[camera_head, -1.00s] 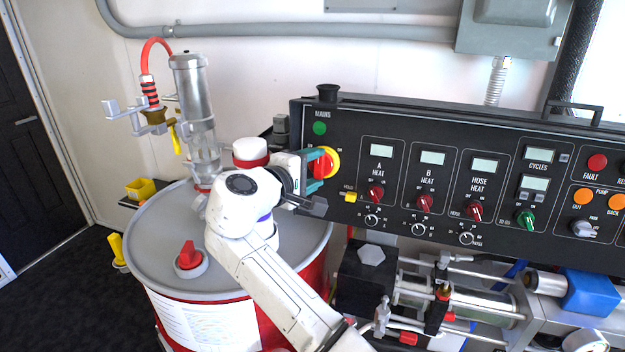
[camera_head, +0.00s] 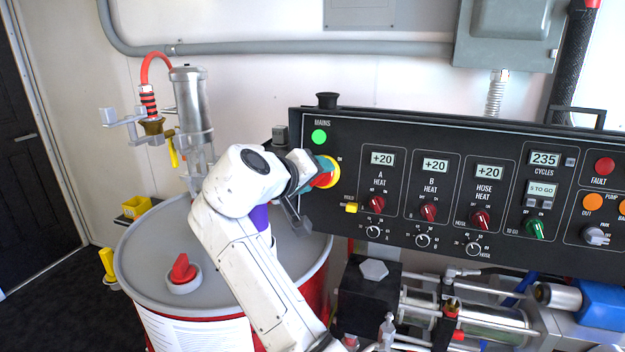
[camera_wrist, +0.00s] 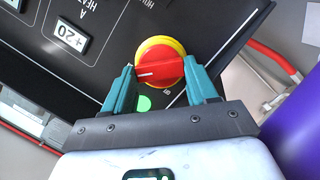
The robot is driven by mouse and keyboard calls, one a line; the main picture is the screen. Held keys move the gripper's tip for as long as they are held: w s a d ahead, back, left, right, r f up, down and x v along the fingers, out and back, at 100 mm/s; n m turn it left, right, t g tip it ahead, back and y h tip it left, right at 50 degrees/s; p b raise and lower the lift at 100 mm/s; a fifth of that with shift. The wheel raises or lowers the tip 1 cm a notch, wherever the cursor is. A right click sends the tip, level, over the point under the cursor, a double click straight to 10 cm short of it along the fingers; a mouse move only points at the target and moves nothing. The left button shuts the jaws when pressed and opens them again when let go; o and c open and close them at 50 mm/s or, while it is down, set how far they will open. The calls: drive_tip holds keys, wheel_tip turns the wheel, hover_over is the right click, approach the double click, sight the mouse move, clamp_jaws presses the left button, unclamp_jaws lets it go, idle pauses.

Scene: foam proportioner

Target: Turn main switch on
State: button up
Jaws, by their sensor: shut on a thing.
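The main switch is a red rotary knob on a yellow round plate (camera_head: 335,172), at the left end of the black control panel. My gripper (camera_head: 322,176) is at the knob, its teal fingers partly hiding it. In the wrist view the red knob (camera_wrist: 160,71) sits between the two teal fingertips of my gripper (camera_wrist: 161,80), and the fingers are shut on it. A white mark shows on the knob's left part. The green MAINS lamp (camera_head: 319,137) above the switch is lit brightly. The displays read +20, +20, +20 and 235.
The black control panel (camera_head: 440,140) carries several smaller knobs, lamps and displays right of the switch. A red drum with a grey lid (camera_head: 150,250) stands below and left of my arm. Pumps and pipes (camera_head: 470,315) lie under the panel.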

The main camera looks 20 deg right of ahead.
drive_tip(key=shift+f+m, duration=0.25)
drive_tip(key=shift+m, duration=0.05)
drive_tip(key=o, duration=1.1)
drive_tip(key=shift+r, duration=0.2)
drive_tip(key=shift+c, duration=0.2)
drive_tip(key=b+v, duration=0.1)
drive_tip(key=v, duration=0.9)
drive_tip(key=shift+s+a+r, duration=0.2)
drive_tip(key=shift+s+a, duration=0.05)
